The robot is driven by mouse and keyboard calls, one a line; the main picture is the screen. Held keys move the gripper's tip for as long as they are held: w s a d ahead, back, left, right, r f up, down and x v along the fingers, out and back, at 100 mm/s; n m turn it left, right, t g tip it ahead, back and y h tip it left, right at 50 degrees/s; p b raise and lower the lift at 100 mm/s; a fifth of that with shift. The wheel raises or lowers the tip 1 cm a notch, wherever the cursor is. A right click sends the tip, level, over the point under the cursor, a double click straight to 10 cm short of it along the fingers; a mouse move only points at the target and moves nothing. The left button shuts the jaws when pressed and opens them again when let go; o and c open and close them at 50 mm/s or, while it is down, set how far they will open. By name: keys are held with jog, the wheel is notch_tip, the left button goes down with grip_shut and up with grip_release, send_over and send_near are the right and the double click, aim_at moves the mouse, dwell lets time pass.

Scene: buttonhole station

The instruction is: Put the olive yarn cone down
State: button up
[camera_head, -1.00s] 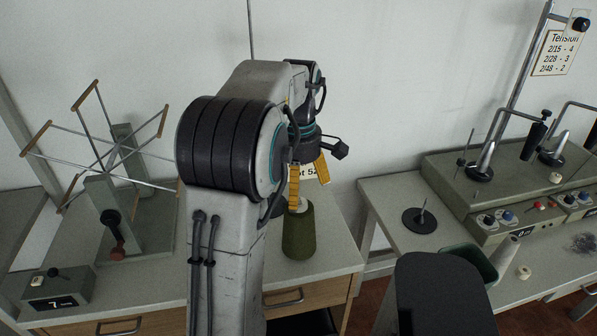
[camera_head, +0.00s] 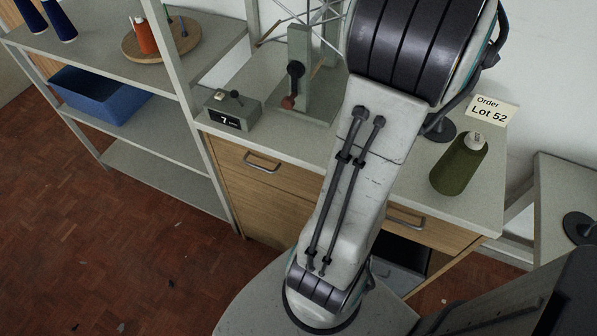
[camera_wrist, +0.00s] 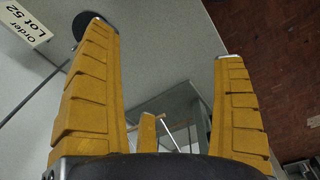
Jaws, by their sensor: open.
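The olive yarn cone (camera_head: 460,168) stands upright on the grey counter (camera_head: 400,210), in front of the small order card reading Lot 52 (camera_head: 491,110). Nothing touches the cone in the head view. My gripper (camera_wrist: 163,42) shows in the wrist view with its yellow fingers spread wide and nothing between them. In the head view the gripper is out of sight, and only my arm shows, left of the cone. The cone is not seen in the wrist view.
Left of my arm are a counter box with a 7 (camera_head: 232,108) and a yarn winder (camera_head: 300,65). Red parquet floor (camera_head: 130,240) lies open.

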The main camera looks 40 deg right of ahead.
jog(key=w+a+f+t, duration=0.1)
jog(key=w+a, duration=0.5)
jog(key=a, duration=0.4)
jog(key=w+a+f+t, duration=0.1)
jog(key=w+a, duration=0.5)
jog(key=a, duration=0.3)
jog(key=s+a+f+t, duration=0.1)
jog(key=a+f, duration=0.1)
jog(key=a, duration=0.5)
jog(key=s+a+f, duration=0.2)
jog(key=a, duration=0.6)
jog(key=shift+s+a+f+t+y, duration=0.3)
jog(key=shift+f+t+y, duration=0.1)
jog(key=shift+d, duration=0.15)
